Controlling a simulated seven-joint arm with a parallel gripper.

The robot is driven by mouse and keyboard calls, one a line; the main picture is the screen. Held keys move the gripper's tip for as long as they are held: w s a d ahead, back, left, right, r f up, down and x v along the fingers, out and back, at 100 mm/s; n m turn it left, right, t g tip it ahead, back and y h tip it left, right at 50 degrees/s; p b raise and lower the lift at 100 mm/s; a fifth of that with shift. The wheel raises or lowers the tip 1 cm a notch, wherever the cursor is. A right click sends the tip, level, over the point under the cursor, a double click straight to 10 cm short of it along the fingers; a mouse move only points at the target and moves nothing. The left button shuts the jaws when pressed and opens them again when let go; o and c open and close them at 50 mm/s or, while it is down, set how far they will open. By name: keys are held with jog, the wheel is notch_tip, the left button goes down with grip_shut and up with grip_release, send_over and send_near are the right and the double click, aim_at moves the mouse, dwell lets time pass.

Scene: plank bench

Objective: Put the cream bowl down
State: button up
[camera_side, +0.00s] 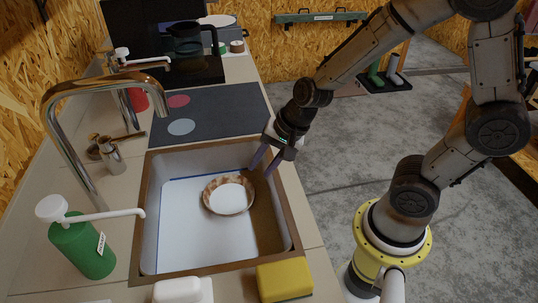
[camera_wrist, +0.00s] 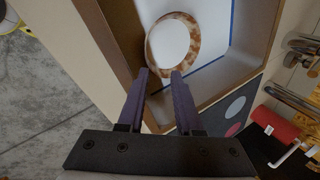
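The cream bowl (camera_side: 229,198), with a mottled brown rim and a pale inside, sits upright in the sink (camera_side: 165,262) on a white, blue-edged surface. It also shows in the wrist view (camera_wrist: 171,44), just beyond the fingertips. My gripper (camera_side: 264,165) is over the sink's far right corner, to the right of and behind the bowl. In the wrist view my gripper (camera_wrist: 159,73) has its two purple fingers apart with nothing between them. The bowl is apart from the fingers.
A chrome tap (camera_side: 110,82) arches over the sink's left side. A green soap bottle (camera_side: 84,246) stands to the left. A yellow sponge (camera_side: 284,278) and a white item (camera_side: 180,290) are at the front edge. A dark mat (camera_side: 212,112) with two discs lies behind the sink.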

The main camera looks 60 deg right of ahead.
jog(key=s+d+r+n+h, duration=0.1)
jog(key=s+d+r+n, duration=0.1)
jog(key=s+r+n, duration=0.4)
jog(key=s+d+r+n+t, duration=0.1)
jog(key=s+d+r+n, duration=0.2)
jog(key=s+r+n, duration=0.4)
jog(key=shift+s+r+h, duration=0.4)
jog(key=shift+s+r, duration=0.3)
jog(key=shift+s, duration=0.25)
jog(key=shift+a, duration=0.1)
